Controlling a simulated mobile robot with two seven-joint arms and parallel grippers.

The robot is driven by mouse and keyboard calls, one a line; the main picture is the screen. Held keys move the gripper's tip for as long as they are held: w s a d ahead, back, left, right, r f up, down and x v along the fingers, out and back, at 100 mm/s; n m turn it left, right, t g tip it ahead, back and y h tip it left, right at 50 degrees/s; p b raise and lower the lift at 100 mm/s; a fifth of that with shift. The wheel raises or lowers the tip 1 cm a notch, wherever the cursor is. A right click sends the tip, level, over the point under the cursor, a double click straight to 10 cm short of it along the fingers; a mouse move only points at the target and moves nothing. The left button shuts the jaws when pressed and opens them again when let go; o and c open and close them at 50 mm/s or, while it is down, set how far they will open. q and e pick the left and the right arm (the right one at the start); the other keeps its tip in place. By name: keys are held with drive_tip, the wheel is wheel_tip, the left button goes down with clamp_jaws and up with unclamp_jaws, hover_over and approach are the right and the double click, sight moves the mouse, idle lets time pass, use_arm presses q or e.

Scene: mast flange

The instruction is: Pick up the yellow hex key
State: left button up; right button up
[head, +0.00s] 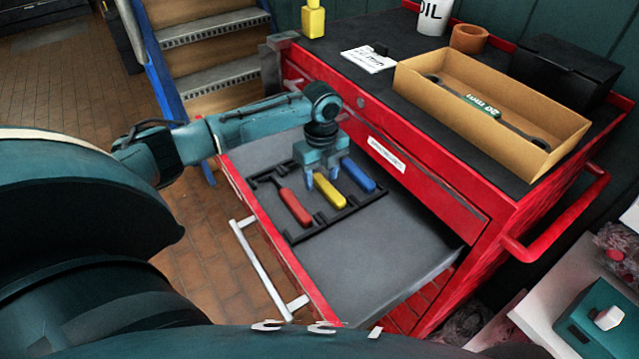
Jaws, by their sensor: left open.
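The yellow hex key (330,192) lies in a black rack (322,217) inside the open drawer (390,260) of the red tool cabinet. It sits between a red-handled key (295,207) and a blue-handled key (358,175). My left gripper (320,180) points down over the rack, open, with its fingertips close to the far end of the yellow key. The gripper hides part of that end. I cannot tell whether the fingers touch it. My right gripper is not in view.
On the cabinet top stand a cardboard box (425,97) holding a wrench (485,108), a black box (565,70), a white oil can (434,15), a brown ring (469,39) and a yellow bottle (313,20). The drawer's front part is bare.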

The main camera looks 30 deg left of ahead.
use_arm(q)
drive_tip(key=shift+c, duration=0.4)
clamp_jaws()
